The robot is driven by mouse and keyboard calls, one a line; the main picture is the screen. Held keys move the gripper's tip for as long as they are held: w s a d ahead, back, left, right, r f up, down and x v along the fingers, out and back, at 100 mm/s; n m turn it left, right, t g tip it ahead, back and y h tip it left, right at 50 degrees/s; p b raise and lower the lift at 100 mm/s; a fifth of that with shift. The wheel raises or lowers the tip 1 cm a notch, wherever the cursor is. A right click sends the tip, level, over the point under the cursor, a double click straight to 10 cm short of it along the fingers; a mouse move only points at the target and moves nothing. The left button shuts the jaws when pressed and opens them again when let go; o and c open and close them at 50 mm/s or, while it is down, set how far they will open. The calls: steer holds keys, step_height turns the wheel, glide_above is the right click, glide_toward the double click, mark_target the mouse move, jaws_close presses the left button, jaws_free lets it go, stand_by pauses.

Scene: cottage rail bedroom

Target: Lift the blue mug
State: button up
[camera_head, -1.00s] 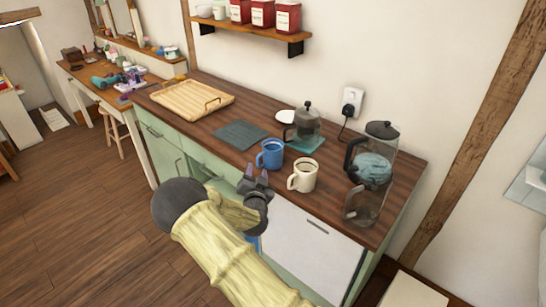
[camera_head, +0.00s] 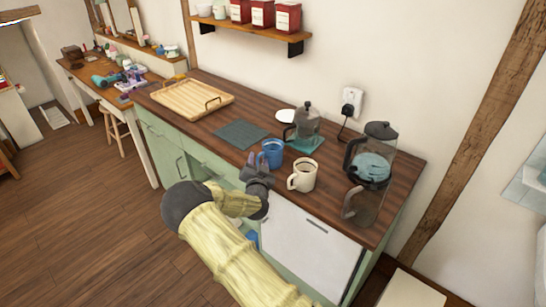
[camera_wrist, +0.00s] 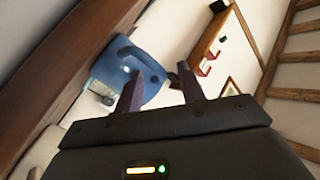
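The blue mug (camera_head: 273,152) stands upright on the dark wooden counter (camera_head: 215,110), near its front edge. My gripper (camera_head: 259,160) is just in front of the mug's left side, and its fingers hide the handle side in the head view. In the wrist view, the fingers of my gripper (camera_wrist: 160,88) are spread apart with nothing clamped between them. The blue mug (camera_wrist: 148,84) shows there beyond the left finger, which covers part of it. I cannot tell whether a finger touches the mug.
A white mug (camera_head: 302,175) with dark contents stands close to the right of the gripper. A moka pot (camera_head: 307,121) on a teal mat (camera_head: 306,144) is behind the blue mug. A glass coffee maker (camera_head: 372,165) stands farther right. A dark grey board (camera_head: 241,135) and a wooden tray (camera_head: 180,99) lie left.

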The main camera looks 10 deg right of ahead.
jaws_close()
steer(key=shift+r, duration=0.1)
steer(key=shift+r, duration=0.15)
step_height(320, 180, up, 10)
steer(key=b, duration=0.1)
stand_by(1.0)
stand_by(0.6)
